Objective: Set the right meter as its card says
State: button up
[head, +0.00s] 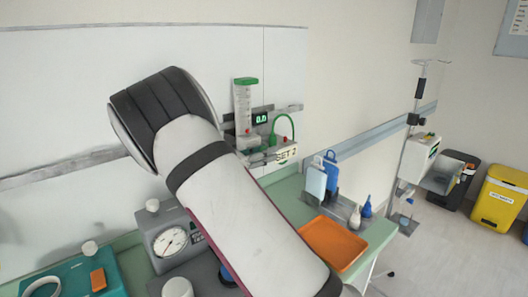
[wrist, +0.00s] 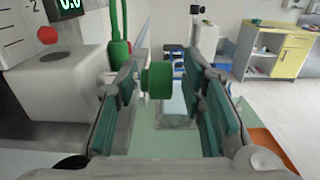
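The meter (head: 242,107) is a clear graduated tube with a green cap, mounted on the wall rail. Its display (head: 260,118) reads 0.0, and the card (head: 286,155) below reads "SET 2". In the wrist view, a red ball (wrist: 47,34) shows at the left beside the same display (wrist: 69,5). A green knob (wrist: 158,79) lies between the fingers of my gripper (wrist: 164,78). The fingers are apart, with a clear gap on the knob's right; contact on its left cannot be told. My arm hides the gripper in the head view. No second meter shows.
A pole with a pump (head: 420,155) and a yellow bin (head: 498,203) stand right.

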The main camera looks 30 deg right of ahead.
jog(key=shift+d, duration=0.1)
grip_shut()
jog(key=shift+f+h, duration=0.2)
jog(key=shift+h, duration=0.6)
jog(key=shift+s, duration=0.1)
grip_release()
jog(key=shift+r, duration=0.1)
